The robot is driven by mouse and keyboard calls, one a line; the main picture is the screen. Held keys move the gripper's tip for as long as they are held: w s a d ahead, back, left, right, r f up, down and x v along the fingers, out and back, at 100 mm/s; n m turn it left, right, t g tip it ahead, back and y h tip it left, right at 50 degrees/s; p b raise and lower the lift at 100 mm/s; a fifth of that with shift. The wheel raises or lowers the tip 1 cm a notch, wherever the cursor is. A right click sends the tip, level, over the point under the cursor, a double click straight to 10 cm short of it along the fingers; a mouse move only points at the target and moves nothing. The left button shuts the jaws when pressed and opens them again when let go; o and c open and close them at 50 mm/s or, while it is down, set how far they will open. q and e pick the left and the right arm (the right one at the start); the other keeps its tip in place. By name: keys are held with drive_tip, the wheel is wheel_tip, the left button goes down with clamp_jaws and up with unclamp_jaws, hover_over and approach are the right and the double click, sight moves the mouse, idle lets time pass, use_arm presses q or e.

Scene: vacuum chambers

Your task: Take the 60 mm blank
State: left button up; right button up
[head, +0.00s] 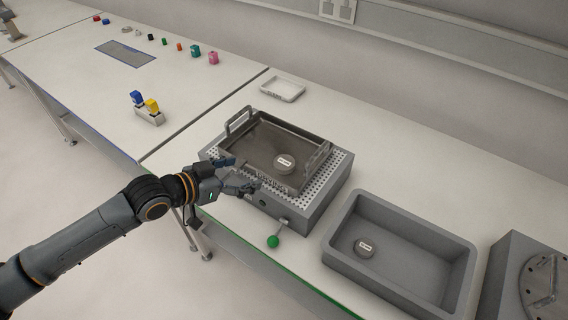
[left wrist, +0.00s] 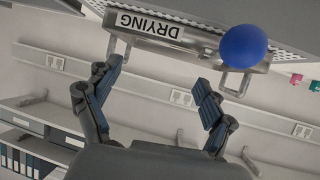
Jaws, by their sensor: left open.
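A round metal blank (head: 284,162) with a white label lies in the tray (head: 262,135) with two upright handles, on a perforated grey block. A second labelled round blank (head: 364,249) lies in the deep grey bin (head: 443,238) to the right. The label text is too small to read, so I cannot tell which is 60 mm. My left gripper (head: 246,175) is open at the tray's near left side, apart from the blank in it. In the left wrist view its fingers (left wrist: 158,86) are spread and empty, below a wall marked DRYING (left wrist: 150,24). My right gripper is out of view.
The perforated block (head: 325,187) has a green-knobbed lever (head: 273,241) in front. A blue ball (left wrist: 243,46) shows in the left wrist view. A small white tray (head: 282,89) stands behind, and a grey machine (head: 515,285) far right. Coloured pieces stand on the left table.

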use_arm(q)
drive_tip(key=p, duration=0.1)
approach(284, 162)
drive_tip(key=x, duration=0.3)
drive_tip(key=shift+w+r, duration=0.1)
drive_tip(key=shift+w, duration=0.1)
drive_tip(key=shift+p+x, duration=0.85)
drive_tip(key=shift+x, duration=1.9)
drive_tip(key=shift+s, duration=0.15)
drive_tip(key=c, duration=1.3)
